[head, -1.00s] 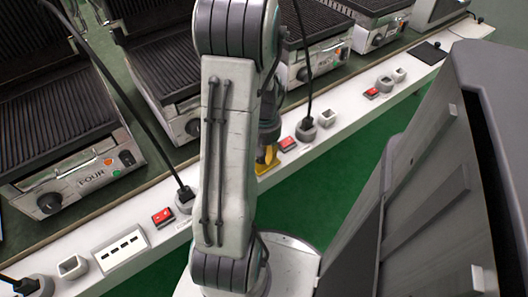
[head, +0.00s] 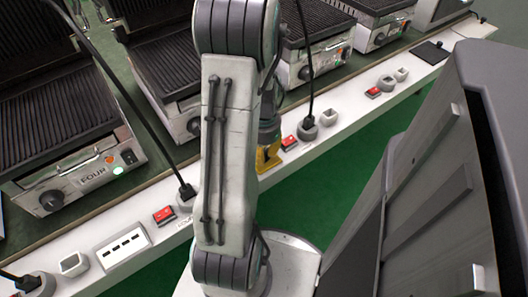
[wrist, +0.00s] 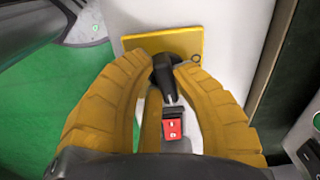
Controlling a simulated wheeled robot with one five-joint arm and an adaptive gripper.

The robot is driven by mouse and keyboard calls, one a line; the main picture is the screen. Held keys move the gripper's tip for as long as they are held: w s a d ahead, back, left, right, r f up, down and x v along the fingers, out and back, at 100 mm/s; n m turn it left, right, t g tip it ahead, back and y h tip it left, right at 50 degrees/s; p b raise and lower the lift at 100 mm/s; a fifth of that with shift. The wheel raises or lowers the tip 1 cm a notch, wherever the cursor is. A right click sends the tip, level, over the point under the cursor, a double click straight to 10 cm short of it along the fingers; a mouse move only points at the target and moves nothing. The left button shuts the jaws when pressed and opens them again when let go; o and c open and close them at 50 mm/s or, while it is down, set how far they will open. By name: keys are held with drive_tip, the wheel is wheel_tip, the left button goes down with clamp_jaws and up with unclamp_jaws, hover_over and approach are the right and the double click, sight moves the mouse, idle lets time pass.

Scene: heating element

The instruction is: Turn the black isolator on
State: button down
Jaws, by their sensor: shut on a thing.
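The black isolator (wrist: 163,76) is a dark handle in front of a yellow plate (wrist: 180,43) on the white ledge. In the wrist view its shaft runs toward the camera. My gripper (wrist: 175,66) has thick yellow fingers; their tips close together on the isolator's handle. In the head view the gripper end (head: 268,156) shows yellow at the ledge's front edge, partly hidden by my arm. I cannot tell the isolator's exact turn angle.
A red switch (wrist: 173,129) shows between my fingers. The white ledge (head: 349,113) carries red switches, grey sockets and a four-slot plate (head: 123,246). Black cables rise from plugs. Contact grills, one marked FOUR (head: 93,175), stand behind. Green floor (head: 320,180) lies in front.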

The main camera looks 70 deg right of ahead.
drive_tip(key=shift+m, duration=1)
drive_tip(key=c, duration=1)
unclamp_jaws()
drive_tip(key=shift+r, duration=6)
